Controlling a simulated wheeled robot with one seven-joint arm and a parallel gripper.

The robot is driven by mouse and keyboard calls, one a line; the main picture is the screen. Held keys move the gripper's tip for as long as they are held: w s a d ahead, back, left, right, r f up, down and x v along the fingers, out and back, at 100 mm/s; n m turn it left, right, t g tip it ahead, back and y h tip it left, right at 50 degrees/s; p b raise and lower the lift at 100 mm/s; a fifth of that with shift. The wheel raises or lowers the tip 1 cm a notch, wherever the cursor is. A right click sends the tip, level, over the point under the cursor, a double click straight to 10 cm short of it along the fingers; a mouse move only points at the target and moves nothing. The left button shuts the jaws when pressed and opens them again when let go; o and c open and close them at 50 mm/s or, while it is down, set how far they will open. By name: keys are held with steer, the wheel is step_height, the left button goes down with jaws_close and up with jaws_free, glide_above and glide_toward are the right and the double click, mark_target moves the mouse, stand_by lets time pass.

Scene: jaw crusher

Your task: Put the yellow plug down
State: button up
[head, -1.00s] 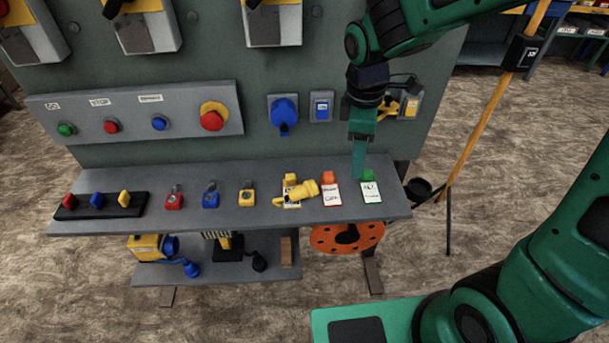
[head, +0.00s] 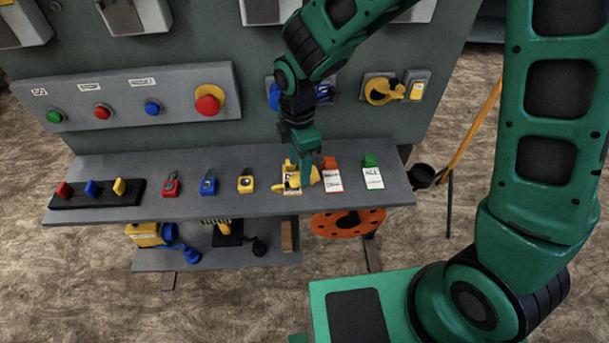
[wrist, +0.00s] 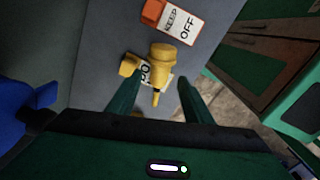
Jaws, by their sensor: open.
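The yellow plug (head: 308,178) lies on the grey shelf (head: 240,206), on or against a yellow tag (head: 290,187) with a white label. In the wrist view the plug (wrist: 165,60) lies on its side across that label (wrist: 145,74), its thin end towards my gripper. My gripper (head: 304,163) is open, just above the plug, and hides part of it. In the wrist view its two fingers (wrist: 160,84) stand either side of the plug's thin end with gaps; I see no grip on it.
A red tag (head: 331,172) and a green tag (head: 373,174) lie right of the plug. Several padlocks, one yellow (head: 246,182), stand to its left. The panel behind carries a yellow socket (head: 384,92). An orange disc (head: 335,226) is below the shelf.

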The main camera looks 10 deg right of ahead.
mark_target(294, 181)
step_height(294, 181, down, 4)
steer(key=shift+w+d+f, duration=0.1)
jaws_close()
stand_by(0.5)
